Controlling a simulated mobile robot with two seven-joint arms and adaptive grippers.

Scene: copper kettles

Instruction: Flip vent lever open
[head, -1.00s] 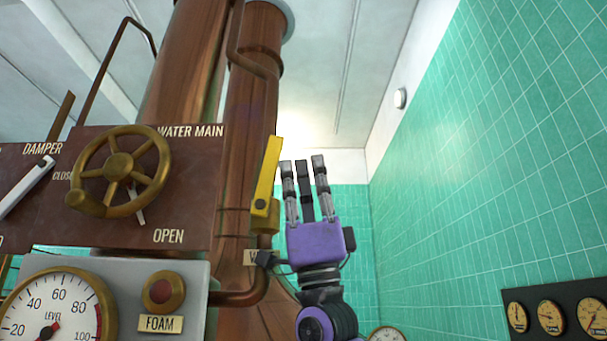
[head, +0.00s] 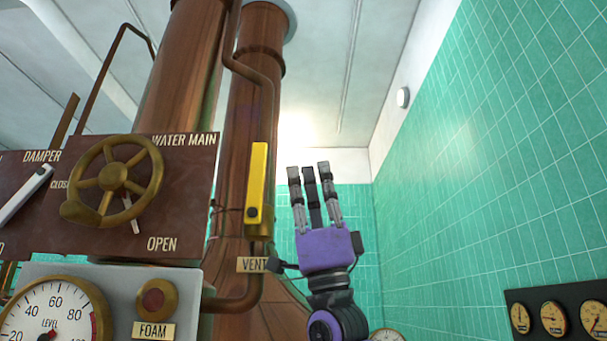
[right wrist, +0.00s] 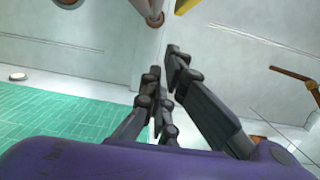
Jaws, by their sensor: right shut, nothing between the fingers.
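The yellow vent lever (head: 257,178) stands nearly upright on its dark pivot, in front of a copper column in the head view. A small plate marked VENT (head: 249,264) sits below it. A yellow piece, likely the lever, shows at the top edge of the right wrist view (right wrist: 186,5). My right gripper (head: 314,170) points up, to the right of the lever, with a visible gap between them in the head view. Its fingers are shut and empty. My left gripper is not in view.
Left of the lever is a brown panel with a brass wheel (head: 113,181) marked WATER MAIN and a white damper lever (head: 25,194).

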